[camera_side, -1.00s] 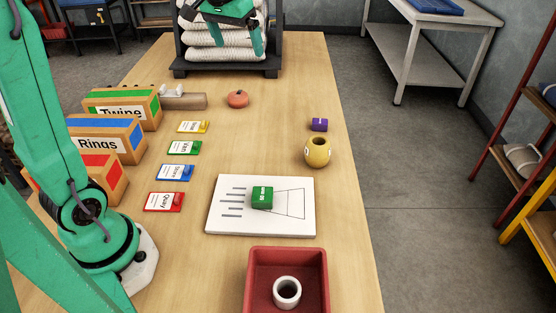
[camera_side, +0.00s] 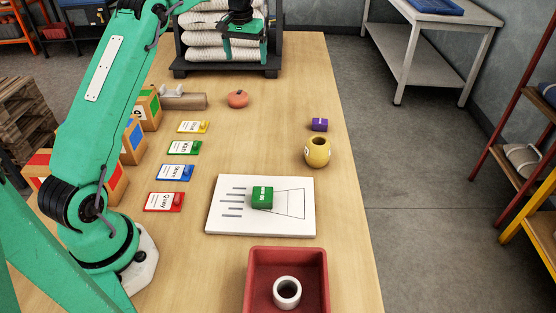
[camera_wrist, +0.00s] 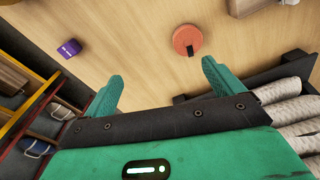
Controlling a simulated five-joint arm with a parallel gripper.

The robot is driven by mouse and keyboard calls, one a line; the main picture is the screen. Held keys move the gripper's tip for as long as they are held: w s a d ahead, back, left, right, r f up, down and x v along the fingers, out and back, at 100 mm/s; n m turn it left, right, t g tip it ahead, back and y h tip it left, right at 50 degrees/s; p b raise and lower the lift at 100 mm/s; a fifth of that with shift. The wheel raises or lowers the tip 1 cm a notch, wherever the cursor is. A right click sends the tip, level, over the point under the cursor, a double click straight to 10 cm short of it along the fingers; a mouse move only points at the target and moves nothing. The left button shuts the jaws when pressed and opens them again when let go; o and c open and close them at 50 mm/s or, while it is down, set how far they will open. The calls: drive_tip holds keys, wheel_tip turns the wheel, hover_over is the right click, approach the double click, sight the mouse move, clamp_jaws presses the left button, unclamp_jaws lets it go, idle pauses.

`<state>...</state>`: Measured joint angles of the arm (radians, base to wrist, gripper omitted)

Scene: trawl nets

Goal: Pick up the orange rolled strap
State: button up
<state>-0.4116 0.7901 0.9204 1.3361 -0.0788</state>
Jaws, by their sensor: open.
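The orange rolled strap (camera_side: 238,99) lies flat on the far part of the wooden table, in front of the rack of white rolls. It is a round disc; in the wrist view the strap (camera_wrist: 187,39) shows a dark tab on its edge. My gripper (camera_side: 246,56) is open and empty, raised in front of the rolls and farther back than the strap. In the wrist view my gripper (camera_wrist: 162,71) has its fingers wide apart, and the strap lies beyond the fingertips, nearer the right finger. Nothing touches the strap.
The rack (camera_side: 180,70) of rolls stands close behind. A purple block (camera_side: 319,125) and yellow pot (camera_side: 318,151) stand at the right. A white board (camera_side: 222,225) with a green block and a red tray (camera_side: 322,262) are nearer.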

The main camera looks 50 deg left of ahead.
drive_tip(key=n+g, duration=0.1)
hover_over(237, 95)
wheel_tip(237, 95, down, 11)
drive_tip(key=shift+r, duration=0.1)
drive_tip(key=shift+f, duration=3.9)
drive_tip(key=c, duration=1.2)
drive_tip(key=shift+o, duration=0.2)
drive_tip(key=shift+r, duration=0.2)
